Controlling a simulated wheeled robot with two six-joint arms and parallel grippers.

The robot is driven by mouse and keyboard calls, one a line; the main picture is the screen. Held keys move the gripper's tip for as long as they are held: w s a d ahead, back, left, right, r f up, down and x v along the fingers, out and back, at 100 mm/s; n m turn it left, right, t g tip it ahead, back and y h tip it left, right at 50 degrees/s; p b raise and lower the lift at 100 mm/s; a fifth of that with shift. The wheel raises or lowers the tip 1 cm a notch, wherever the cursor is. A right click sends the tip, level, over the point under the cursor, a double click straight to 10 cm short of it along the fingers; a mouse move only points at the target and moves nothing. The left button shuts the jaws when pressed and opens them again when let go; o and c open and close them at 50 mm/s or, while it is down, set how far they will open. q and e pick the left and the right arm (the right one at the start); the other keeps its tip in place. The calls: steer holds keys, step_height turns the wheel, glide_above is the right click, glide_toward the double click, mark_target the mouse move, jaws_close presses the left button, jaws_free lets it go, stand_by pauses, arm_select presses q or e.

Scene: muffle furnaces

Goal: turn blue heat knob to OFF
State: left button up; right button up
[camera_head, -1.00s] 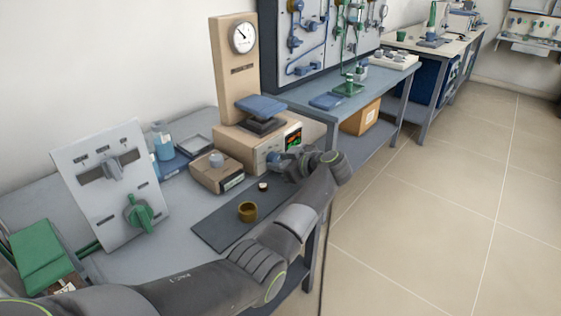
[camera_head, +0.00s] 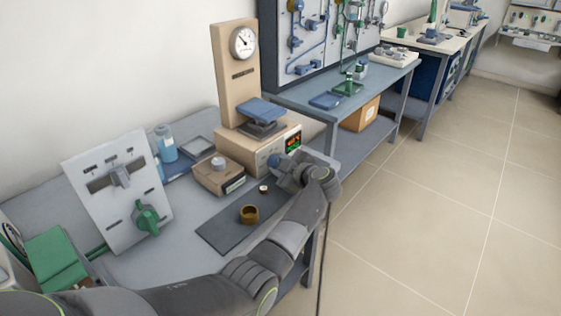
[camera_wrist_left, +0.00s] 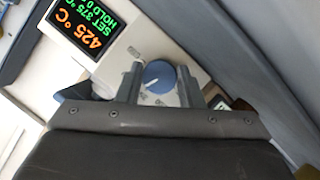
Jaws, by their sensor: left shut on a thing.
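The blue heat knob (camera_wrist_left: 158,77) is round with a white pointer line and sits on the pale front panel of a beige hot plate unit (camera_head: 240,151). In the head view the blue knob (camera_head: 274,160) shows at the tip of my left gripper (camera_head: 283,165). In the left wrist view my left gripper (camera_wrist_left: 158,84) has one finger on each side of the knob and is shut on it. Printed labels around the knob are too small or partly hidden to read. My right gripper is out of view.
A brass cup (camera_head: 249,214) and a small white-topped piece (camera_head: 263,189) are on a dark mat (camera_head: 221,238) under my arm. A beige box (camera_head: 219,176) stands left of the unit. A tilted panel with a green knob (camera_head: 147,217) stands further left.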

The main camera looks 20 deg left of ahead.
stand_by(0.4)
arm_select(q)
steer(key=o, duration=1)
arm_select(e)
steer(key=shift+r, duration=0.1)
